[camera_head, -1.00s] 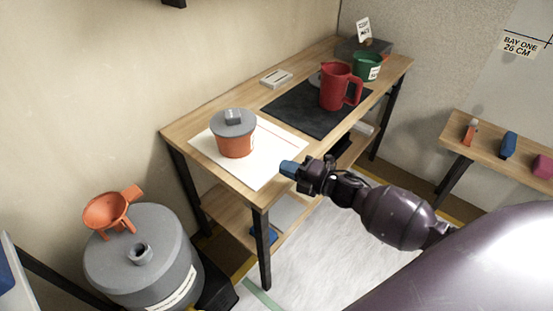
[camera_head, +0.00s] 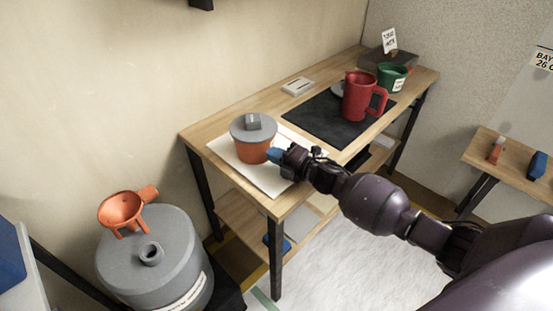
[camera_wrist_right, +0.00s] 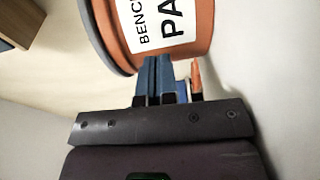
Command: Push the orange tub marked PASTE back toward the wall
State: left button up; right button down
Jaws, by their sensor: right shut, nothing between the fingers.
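The orange tub (camera_head: 252,152) with a grey lid stands upright on a white sheet (camera_head: 226,158) at the near end of the wooden bench. In the right wrist view the tub (camera_wrist_right: 205,25) fills the top, and its white label shows "BENCH" and "PA", cut off by the frame edge. My right gripper (camera_head: 275,155) is shut and empty, its blue fingertips at the tub's side away from the wall. In the wrist view the fingertips (camera_wrist_right: 155,62) meet the tub's outline; they touch it or are very close. My left gripper is not in view.
Behind the tub, bare bench top (camera_head: 205,128) runs to the wall. A dark mat (camera_head: 315,122) with a red jug (camera_head: 358,98) lies farther along, near a green pot (camera_head: 390,78). A grey drum (camera_head: 125,257) with an orange funnel (camera_head: 122,210) stands at lower left.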

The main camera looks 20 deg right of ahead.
jog(key=shift+w, duration=0.1)
jog(key=shift+w+d, duration=0.1)
jog(key=shift+w, duration=0.2)
jog(key=w, duration=0.1)
jog(key=w+b, duration=0.1)
jog(key=w, duration=0.1)
jog(key=w+d+b, duration=0.1)
jog(key=w, duration=0.1)
jog(key=shift+f, duration=0.25)
jog(key=shift+w+d+r, duration=0.2)
jog(key=shift+w+r, duration=0.05)
jog(key=shift+w, duration=0.3)
jog(key=shift+s, duration=0.1)
